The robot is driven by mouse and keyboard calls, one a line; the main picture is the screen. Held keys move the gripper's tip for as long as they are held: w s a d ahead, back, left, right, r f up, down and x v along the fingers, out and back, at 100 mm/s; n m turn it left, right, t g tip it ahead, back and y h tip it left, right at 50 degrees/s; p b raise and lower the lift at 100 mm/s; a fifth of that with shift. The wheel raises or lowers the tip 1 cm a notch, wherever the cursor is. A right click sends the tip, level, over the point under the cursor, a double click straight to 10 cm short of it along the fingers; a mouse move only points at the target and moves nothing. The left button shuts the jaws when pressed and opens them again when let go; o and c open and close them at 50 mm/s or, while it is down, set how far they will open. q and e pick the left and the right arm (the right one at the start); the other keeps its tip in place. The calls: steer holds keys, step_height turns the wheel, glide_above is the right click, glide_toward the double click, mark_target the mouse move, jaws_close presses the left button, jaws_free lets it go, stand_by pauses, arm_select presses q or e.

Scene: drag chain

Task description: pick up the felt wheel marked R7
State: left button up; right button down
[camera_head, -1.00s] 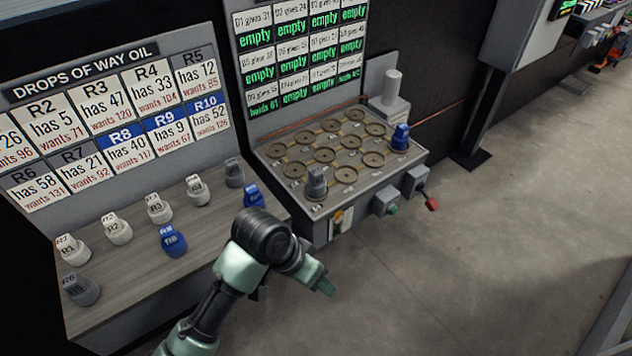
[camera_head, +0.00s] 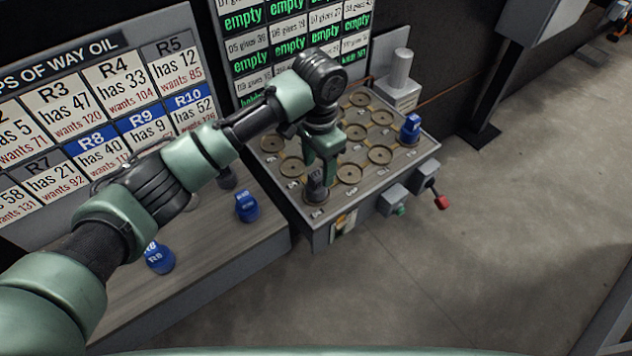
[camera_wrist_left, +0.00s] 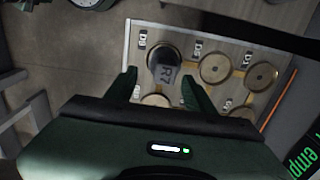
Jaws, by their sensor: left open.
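The grey felt wheel marked R7 (camera_head: 315,187) stands in a front-left seat of the machine's top plate. The left gripper also shows in the left wrist view (camera_wrist_left: 163,80), one finger on each side of the wheel. Whether the fingers touch it I cannot tell. My right gripper is not in view.
The plate (camera_head: 325,209) has several empty round seats. A blue wheel (camera_head: 411,128) stands at its right edge. A grey post (camera_head: 400,70) stands behind. A red-handled lever (camera_head: 440,200) sticks out at the right. Blue wheels R8 (camera_head: 158,257) and R10 (camera_head: 247,206) stand on the shelf.

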mark_target(316, 175)
arm_select(q)
steer(key=f, duration=0.3)
steer(key=shift+w+a+p, duration=0.2)
steer(key=shift+a+p, duration=0.05)
steer(key=shift+p, duration=0.1)
steer(key=shift+f, duration=0.85)
steer(key=shift+w, duration=0.1)
steer(key=c, duration=1.2)
jaws_close()
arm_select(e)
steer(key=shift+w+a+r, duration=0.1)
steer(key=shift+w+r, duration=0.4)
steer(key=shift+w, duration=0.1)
